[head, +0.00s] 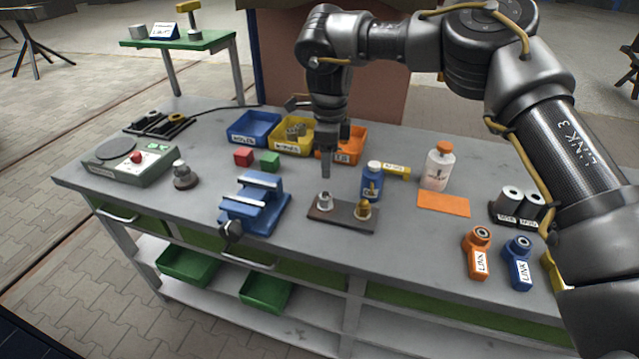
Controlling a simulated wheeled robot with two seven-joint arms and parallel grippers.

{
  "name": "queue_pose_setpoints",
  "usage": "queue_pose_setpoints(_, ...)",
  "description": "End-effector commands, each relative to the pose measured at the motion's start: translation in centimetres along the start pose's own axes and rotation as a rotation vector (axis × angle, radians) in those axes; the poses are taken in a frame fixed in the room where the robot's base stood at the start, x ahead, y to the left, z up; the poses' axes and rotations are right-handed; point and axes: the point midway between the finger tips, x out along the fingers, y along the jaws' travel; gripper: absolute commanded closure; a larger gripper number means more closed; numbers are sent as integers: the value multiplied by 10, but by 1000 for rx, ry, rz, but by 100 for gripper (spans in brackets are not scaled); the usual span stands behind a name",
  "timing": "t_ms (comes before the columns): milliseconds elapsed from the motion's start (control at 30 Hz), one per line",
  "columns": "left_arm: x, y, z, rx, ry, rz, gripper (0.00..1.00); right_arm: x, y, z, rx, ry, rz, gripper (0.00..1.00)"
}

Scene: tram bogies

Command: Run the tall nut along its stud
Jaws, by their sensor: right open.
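A dark plate (343,219) lies on the bench near its front edge and bears two studs with nuts. A silver nut (324,202) sits at the plate's left, and a brass-coloured nut (362,210) sits at its right. From this view I cannot tell for certain which is the tall nut. My right gripper (327,170) points down above the silver nut, with a visible gap between. It is open, and nothing shows between its fingers. My left gripper is out of view.
A blue vise (254,203) stands left of the plate, and a blue bottle (371,182) stands close behind the brass nut. Blue (254,127), yellow (281,140) and orange (352,148) bins are behind.

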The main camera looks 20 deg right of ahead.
Motion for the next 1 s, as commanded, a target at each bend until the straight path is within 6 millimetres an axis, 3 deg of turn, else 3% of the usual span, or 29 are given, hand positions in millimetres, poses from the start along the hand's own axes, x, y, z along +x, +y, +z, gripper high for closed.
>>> queue_pose_setpoints(167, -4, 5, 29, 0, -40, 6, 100, 6, 2, 8, -13, 2, 1, 51)
queue_pose_setpoints(333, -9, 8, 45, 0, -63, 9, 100, 32, 3, 10, -18, 3, 4, 51)
queue_pose_setpoints(467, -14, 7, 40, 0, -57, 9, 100, 56, 2, 9, -15, 3, 3, 51)
queue_pose_setpoints(700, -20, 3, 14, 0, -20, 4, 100, 93, 2, 8, -12, 2, 2, 51)
queue_pose_setpoints(1000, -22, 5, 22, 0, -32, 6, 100, 109, 1, 8, -12, 1, 0, 51)
